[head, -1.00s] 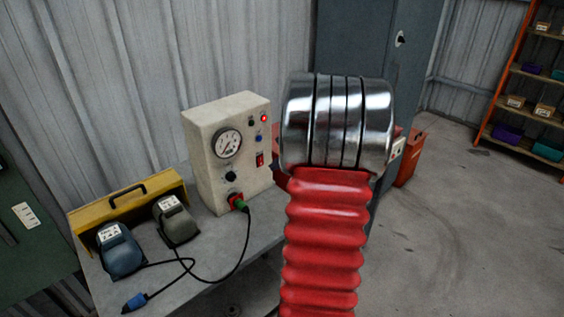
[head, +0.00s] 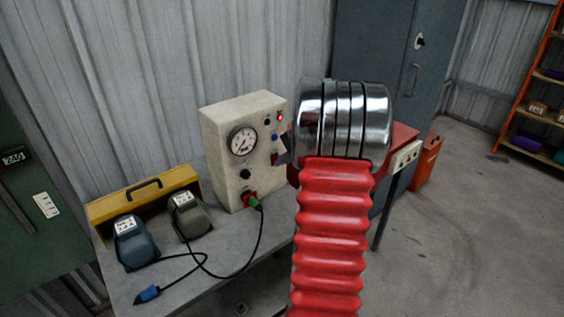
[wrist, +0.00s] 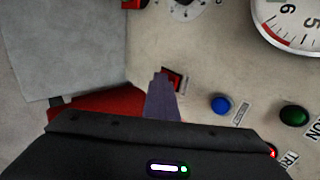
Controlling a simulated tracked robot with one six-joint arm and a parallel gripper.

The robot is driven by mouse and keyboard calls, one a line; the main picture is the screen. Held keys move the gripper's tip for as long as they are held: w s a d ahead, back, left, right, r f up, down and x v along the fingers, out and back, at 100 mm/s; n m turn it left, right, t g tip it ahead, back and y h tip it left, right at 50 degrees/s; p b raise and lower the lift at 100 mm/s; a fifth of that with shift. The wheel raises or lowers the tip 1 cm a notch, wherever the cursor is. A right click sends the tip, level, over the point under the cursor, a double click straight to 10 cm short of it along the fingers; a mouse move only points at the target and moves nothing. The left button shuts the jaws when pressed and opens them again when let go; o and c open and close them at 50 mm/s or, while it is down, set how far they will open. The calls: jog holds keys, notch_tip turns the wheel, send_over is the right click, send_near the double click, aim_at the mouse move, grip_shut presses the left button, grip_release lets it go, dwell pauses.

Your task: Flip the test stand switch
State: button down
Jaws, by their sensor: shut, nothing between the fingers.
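The test stand (head: 222,150) is a cream box on the bench, with a dial gauge, knobs and a lit red lamp on its front. Its red switch (head: 275,159) sits at the right side of the panel, partly covered by my fingers. In the wrist view the red switch (wrist: 174,78) shows in a dark frame just past my fingertips. My gripper (wrist: 160,94) is shut and empty, its tips overlapping the switch's edge; I cannot tell whether they touch it. In the head view my gripper (head: 285,157) is mostly hidden behind my arm.
A green plug (head: 254,200) with a black cable leaves the stand's lower front.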

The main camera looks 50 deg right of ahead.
jog(key=shift+w+f, duration=0.1)
jog(key=shift+f, duration=0.35)
jog(key=shift+a, duration=0.1)
jog(key=shift+w+r, duration=0.15)
jog(key=shift+r, duration=1)
jog(key=s+a+r, duration=0.2)
jog(key=s+r, duration=0.4)
jog(key=s, duration=0.5)
jog(key=shift+r, duration=0.4)
